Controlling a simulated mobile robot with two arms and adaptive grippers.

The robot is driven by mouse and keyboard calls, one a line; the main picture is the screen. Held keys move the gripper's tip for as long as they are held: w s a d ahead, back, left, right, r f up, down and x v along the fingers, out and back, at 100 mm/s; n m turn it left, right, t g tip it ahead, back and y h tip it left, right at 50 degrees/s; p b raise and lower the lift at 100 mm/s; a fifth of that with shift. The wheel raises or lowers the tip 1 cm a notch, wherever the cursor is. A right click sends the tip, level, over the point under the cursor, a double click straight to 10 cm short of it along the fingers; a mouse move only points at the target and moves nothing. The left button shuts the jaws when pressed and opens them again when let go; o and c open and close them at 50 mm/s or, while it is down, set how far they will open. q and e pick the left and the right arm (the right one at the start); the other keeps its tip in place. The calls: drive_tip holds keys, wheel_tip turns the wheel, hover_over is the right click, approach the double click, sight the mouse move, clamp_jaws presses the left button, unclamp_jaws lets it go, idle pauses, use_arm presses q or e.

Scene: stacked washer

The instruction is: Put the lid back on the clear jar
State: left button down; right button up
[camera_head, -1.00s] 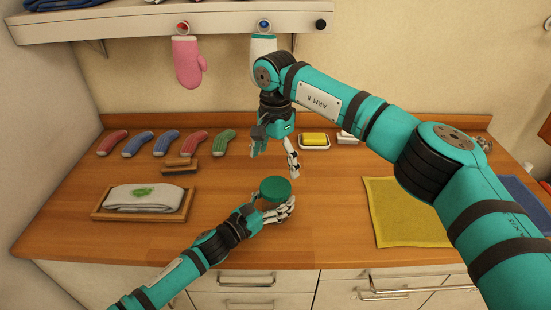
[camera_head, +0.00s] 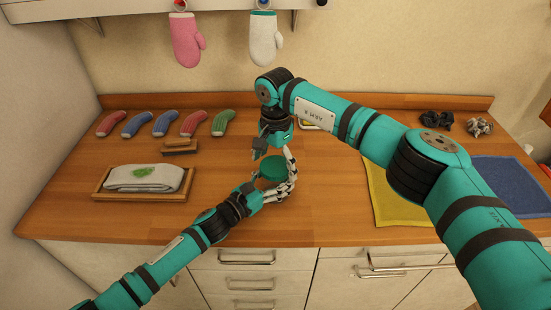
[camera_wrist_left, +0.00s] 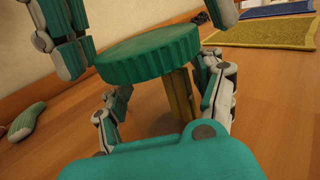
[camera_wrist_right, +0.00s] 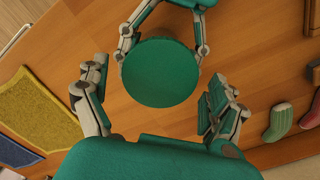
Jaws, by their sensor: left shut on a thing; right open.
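The green round lid (camera_head: 272,169) sits at the top of the clear jar (camera_wrist_left: 152,112), which is hard to make out below it in the left wrist view. I cannot tell whether the lid is fully seated. My left gripper (camera_head: 271,189) is shut on the jar, its fingers around it below the lid. My right gripper (camera_head: 272,157) points down over the lid from above, open. In the right wrist view its fingers stand either side of the lid (camera_wrist_right: 160,72), with gaps showing.
A wooden tray (camera_head: 103,195) with a folded cloth, a brush (camera_head: 180,147) and several coloured socks (camera_head: 165,124) lie to the left. A yellow mat (camera_head: 392,208) and a blue mat (camera_head: 515,187) lie to the right. Mitts (camera_head: 187,42) hang at the back.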

drive_tip(key=c, duration=1.3)
drive_tip(key=m, duration=1.1)
drive_tip(key=shift+m, duration=0.3)
drive_tip(key=m, duration=1.6)
drive_tip(key=o, duration=1.3)
